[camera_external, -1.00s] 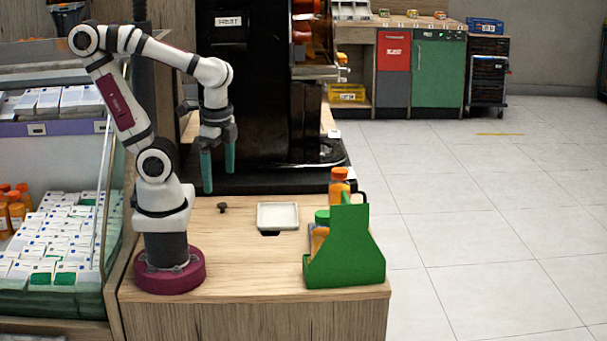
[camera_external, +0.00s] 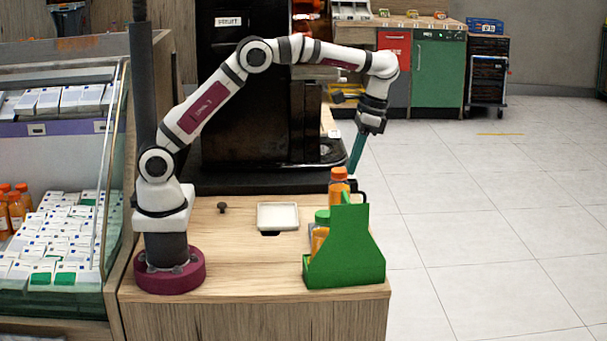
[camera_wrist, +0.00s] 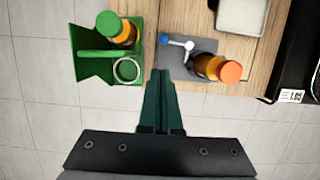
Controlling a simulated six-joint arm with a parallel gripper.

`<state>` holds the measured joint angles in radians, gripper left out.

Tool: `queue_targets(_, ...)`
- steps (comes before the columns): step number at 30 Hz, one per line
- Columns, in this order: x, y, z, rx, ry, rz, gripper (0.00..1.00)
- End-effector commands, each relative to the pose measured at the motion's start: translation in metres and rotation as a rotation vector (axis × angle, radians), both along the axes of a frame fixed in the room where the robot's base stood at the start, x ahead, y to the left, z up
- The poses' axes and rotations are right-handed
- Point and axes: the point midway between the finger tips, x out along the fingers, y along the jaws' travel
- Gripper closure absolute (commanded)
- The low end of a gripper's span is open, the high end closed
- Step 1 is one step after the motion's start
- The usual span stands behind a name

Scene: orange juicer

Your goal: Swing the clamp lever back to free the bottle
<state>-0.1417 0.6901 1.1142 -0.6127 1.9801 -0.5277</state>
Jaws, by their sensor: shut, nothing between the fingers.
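My gripper (camera_external: 357,155) is shut and empty, its teal fingers pointing down above the table's right edge, close to the bottle. In the external view the clamp is mostly hidden behind the green carrier (camera_external: 345,260).
The carrier holds a green-capped bottle (camera_wrist: 117,30) and has an empty ring (camera_wrist: 127,69). A white tray (camera_external: 278,216) and a small dark knob (camera_external: 222,207) sit on the wooden table (camera_external: 245,262). The black juicer (camera_external: 250,110) stands behind. Open floor lies to the right.

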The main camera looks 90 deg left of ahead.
Motion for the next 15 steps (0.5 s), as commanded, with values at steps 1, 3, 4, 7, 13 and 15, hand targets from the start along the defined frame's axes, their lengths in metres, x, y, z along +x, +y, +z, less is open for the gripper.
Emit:
queue_targets(1,0.013,0.005,-0.015,-0.003,0.014,0.023,1.00)
queue_targets(3,0.026,0.011,-0.030,-0.005,0.027,0.048,1.00)
queue_targets(4,0.030,0.013,-0.036,-0.004,0.031,0.058,1.00)
queue_targets(7,0.037,0.016,-0.047,-0.006,0.038,0.075,1.00)
queue_targets(13,0.038,0.017,-0.049,-0.006,0.039,0.079,1.00)
queue_targets(15,0.038,0.017,-0.049,-0.005,0.039,0.078,1.00)
